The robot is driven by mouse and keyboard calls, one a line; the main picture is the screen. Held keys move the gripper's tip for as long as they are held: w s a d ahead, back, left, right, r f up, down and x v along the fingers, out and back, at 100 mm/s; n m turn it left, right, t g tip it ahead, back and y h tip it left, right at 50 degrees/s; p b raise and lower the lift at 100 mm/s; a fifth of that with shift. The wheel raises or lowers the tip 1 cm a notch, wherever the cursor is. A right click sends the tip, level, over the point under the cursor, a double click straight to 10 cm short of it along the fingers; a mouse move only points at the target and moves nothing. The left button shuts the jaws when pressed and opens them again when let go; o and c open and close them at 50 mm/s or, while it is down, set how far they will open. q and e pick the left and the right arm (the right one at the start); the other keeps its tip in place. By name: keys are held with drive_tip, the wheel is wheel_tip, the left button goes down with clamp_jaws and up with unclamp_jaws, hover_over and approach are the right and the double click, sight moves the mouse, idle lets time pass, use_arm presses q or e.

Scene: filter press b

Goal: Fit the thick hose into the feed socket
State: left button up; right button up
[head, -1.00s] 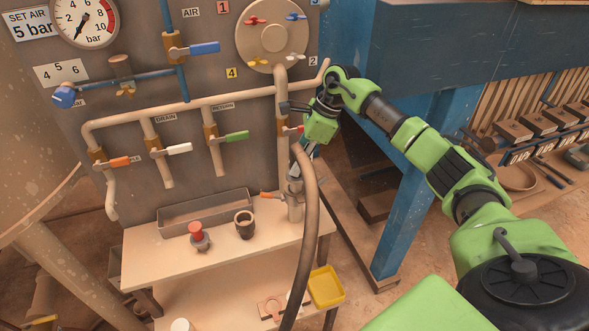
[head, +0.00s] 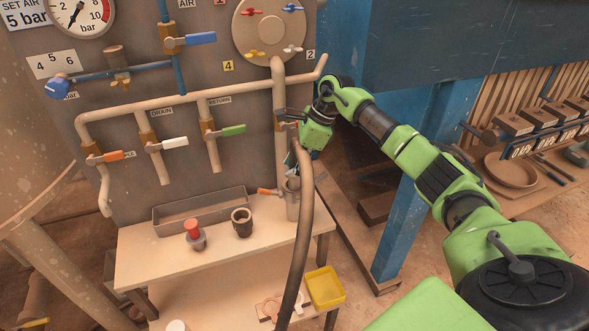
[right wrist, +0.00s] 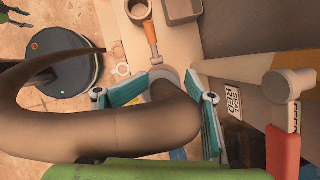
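The thick brown hose (head: 303,230) rises from below and bends over at the top by my right gripper (head: 293,163). In the right wrist view the hose (right wrist: 110,118) curves across, its end part between the two teal fingers of the right gripper (right wrist: 168,100), which look closed on it. In the right wrist view the socket's pale rim (right wrist: 162,74) shows just beyond the hose end. The hose tip is hidden, so I cannot tell whether it is inside.
The small table (head: 145,262) holds a grey tray (head: 170,222), a red-topped part (head: 193,232) and a dark cup (head: 242,222). A vertical pipe with a red-handled valve (right wrist: 283,150) stands close to the right gripper. A yellow tray (head: 325,287) sits lower down.

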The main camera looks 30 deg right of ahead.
drive_tip(key=shift+w+d+f, duration=0.15)
drive_tip(key=shift+d+f, duration=0.1)
drive_tip(key=shift+f, duration=0.3)
drive_tip(key=shift+w+d+f, duration=0.1)
drive_tip(key=shift+d+f, duration=0.15)
drive_tip(key=shift+f, duration=0.3)
drive_tip(key=shift+w+d, duration=0.1)
drive_tip(key=shift+w, duration=0.05)
drive_tip(key=shift+s+r, duration=0.25)
drive_tip(key=shift+r, duration=0.1)
drive_tip(key=shift+s+r, duration=0.1)
drive_tip(key=shift+r, duration=0.3)
drive_tip(key=b+v, duration=0.2)
drive_tip(key=v, duration=0.4)
drive_tip(key=shift+d+r, duration=0.15)
drive_tip(key=shift+r, duration=0.25)
use_arm(q)
drive_tip(key=shift+s+f, duration=0.2)
drive_tip(key=shift+f, duration=1.05)
